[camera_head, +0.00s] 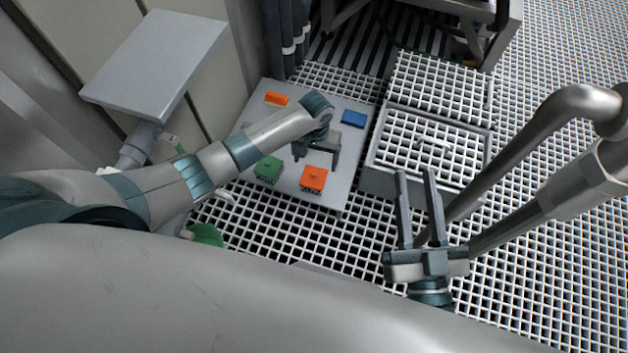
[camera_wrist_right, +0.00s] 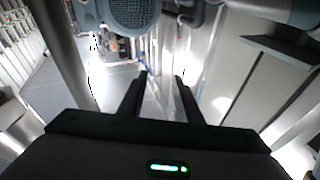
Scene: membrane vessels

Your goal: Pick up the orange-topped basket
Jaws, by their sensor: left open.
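The orange-topped basket (camera_head: 314,179) has a bright orange top over a dark body and stands near the front edge of a grey table (camera_head: 338,193). My left gripper (camera_head: 316,160) is open above the table, just behind the basket in the head view, with its fingers spread and pointing down toward it. I see nothing between them, and whether they touch the basket I cannot tell. My right gripper (camera_head: 415,173) is open and empty to the right, away from the basket. Its two spread fingers also show in the right wrist view (camera_wrist_right: 160,78).
A green-topped basket (camera_head: 268,169) stands close left of the orange one. A flatter orange piece (camera_head: 277,99) and a blue piece (camera_head: 354,118) lie farther back. A grid-topped grey box (camera_head: 377,183) stands right of the table. A grey panel (camera_head: 155,60) stands at the upper left.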

